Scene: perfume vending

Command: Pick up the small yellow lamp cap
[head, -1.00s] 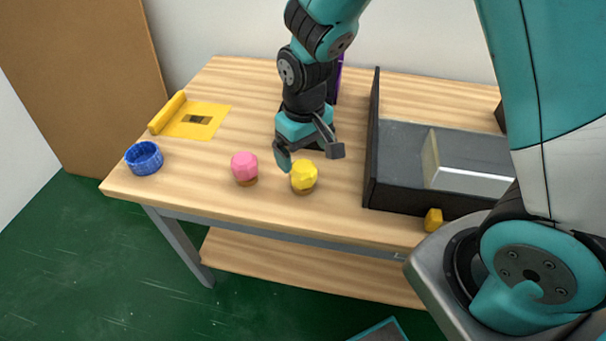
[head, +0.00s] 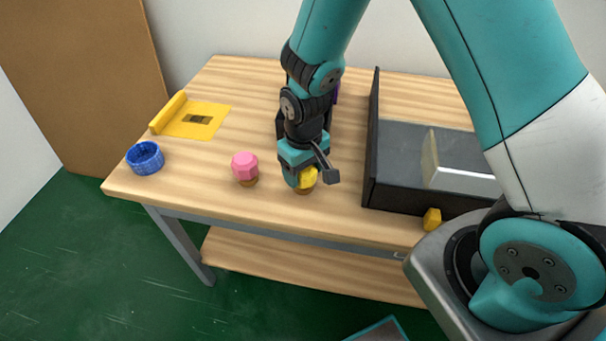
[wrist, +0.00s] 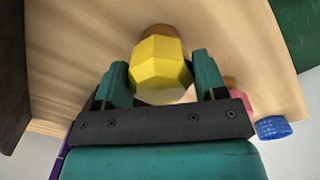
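The small yellow lamp cap (head: 308,178) is a faceted yellow piece on a brown base, standing on the wooden table. In the head view my gripper (head: 308,177) is lowered over it and hides part of it. In the wrist view the yellow cap (wrist: 161,68) lies between the two fingers of my gripper (wrist: 160,75). The fingers are spread on either side, with a visible gap at the right finger; contact at the left finger is hard to tell.
A pink faceted cap (head: 245,167) stands close by on the left. A blue round container (head: 145,158) and a yellow dispenser-like piece (head: 196,120) are farther left. A dark tray (head: 400,198) stands right, with a small yellow block (head: 432,219) at its front.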

